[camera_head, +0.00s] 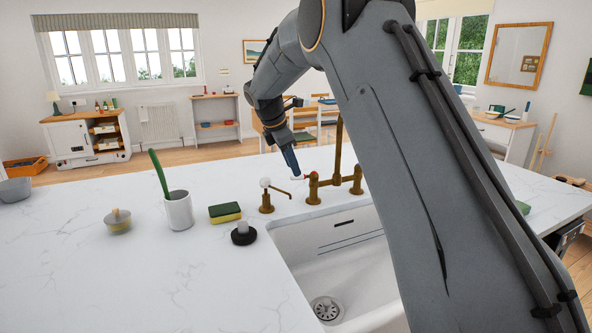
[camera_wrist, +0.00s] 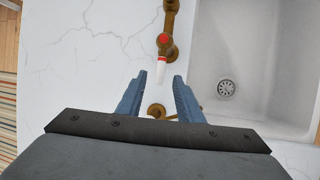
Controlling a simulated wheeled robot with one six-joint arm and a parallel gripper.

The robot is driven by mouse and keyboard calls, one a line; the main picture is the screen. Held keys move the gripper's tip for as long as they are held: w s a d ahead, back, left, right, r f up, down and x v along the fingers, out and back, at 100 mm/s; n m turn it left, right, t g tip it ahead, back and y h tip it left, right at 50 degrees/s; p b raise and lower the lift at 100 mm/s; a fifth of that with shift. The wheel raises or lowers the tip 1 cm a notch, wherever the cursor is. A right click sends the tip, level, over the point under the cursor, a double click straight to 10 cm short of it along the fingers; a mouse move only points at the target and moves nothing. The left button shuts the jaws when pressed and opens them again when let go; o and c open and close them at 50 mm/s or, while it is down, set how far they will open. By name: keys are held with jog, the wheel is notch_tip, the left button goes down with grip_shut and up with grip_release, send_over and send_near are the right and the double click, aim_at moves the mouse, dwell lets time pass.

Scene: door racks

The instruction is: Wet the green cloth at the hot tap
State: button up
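The brass tap (camera_head: 336,165) stands behind the white sink (camera_head: 290,240). In the wrist view its handle with a red mark (camera_wrist: 163,40) carries a short white lever (camera_wrist: 161,68) pointing toward my gripper (camera_wrist: 160,80). My gripper is open, its blue fingers either side of the lever's end and apart from it. In the head view, my gripper (camera_head: 291,172) hangs by the tap's left side. A small green thing (camera_head: 523,207), perhaps the cloth, lies on the counter at right, partly hidden by my arm. No water shows running.
A brass dispenser (camera_head: 266,197), a green and yellow sponge (camera_head: 225,212), a dark round brush (camera_head: 243,233), a white cup with a green handle (camera_head: 179,211) and a lidded pot (camera_head: 117,221) stand left of the sink. The front-left counter (camera_head: 180,285) is clear.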

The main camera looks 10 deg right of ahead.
aim_at(305, 177)
jog(key=shift+p+x, duration=0.35)
jog(key=shift+x, duration=1.55)
jog(key=shift+s, duration=0.1)
grip_shut()
